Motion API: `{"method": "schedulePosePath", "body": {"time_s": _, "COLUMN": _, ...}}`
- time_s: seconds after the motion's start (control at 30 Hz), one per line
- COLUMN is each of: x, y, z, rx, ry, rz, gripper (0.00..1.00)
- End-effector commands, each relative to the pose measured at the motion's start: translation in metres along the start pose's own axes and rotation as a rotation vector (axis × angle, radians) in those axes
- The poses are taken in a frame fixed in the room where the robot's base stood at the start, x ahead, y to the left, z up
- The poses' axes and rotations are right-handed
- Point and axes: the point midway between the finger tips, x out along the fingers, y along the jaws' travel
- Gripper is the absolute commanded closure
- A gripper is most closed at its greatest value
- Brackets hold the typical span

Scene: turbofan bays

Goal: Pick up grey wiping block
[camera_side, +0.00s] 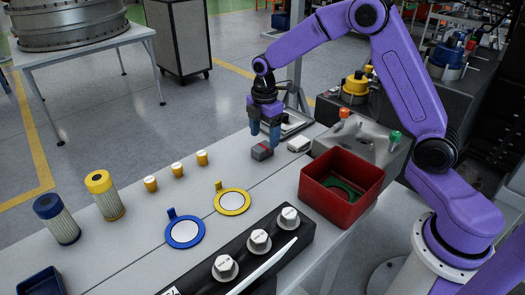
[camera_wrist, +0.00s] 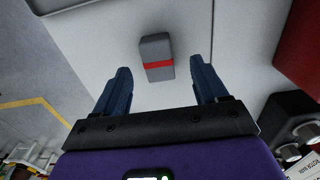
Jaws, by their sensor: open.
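The grey wiping block (camera_side: 262,152) with a red stripe lies on the white table under my gripper. In the wrist view the grey wiping block (camera_wrist: 157,58) sits ahead of the two fingertips, slightly left of the middle of the gap between them. My gripper (camera_side: 264,138) is above the block, its dark blue fingers pointing down. In the wrist view my gripper (camera_wrist: 161,78) has its fingers spread wide with nothing between them, so it is open and empty.
A white block (camera_side: 298,144) lies just right of the grey one. A red bin (camera_side: 312,191) with a green ring inside stands to the right.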

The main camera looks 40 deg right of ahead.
Motion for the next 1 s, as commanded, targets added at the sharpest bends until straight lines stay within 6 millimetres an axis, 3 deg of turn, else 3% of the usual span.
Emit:
{"method": "schedulePosePath", "body": {"time_s": 0.3, "x": 0.041, "y": 0.003, "z": -0.004, "rx": 0.000, "ry": -0.001, "rz": -0.002, "gripper": 0.28}}
{"method": "schedulePosePath", "body": {"time_s": 0.63, "x": 0.048, "y": 0.003, "z": -0.004, "rx": 0.000, "ry": 0.000, "rz": 0.000, "gripper": 0.28}}
{"method": "schedulePosePath", "body": {"time_s": 0.67, "x": 0.048, "y": 0.003, "z": -0.004, "rx": 0.000, "ry": 0.000, "rz": 0.000, "gripper": 0.31}}
{"method": "schedulePosePath", "body": {"time_s": 0.8, "x": 0.048, "y": 0.003, "z": -0.004, "rx": 0.000, "ry": 0.000, "rz": 0.000, "gripper": 0.77}}
{"method": "schedulePosePath", "body": {"time_s": 0.83, "x": 0.048, "y": 0.003, "z": -0.004, "rx": 0.000, "ry": 0.000, "rz": 0.000, "gripper": 0.83}}
{"method": "schedulePosePath", "body": {"time_s": 1.0, "x": 0.048, "y": 0.003, "z": -0.004, "rx": 0.000, "ry": 0.000, "rz": 0.000, "gripper": 0.84}}
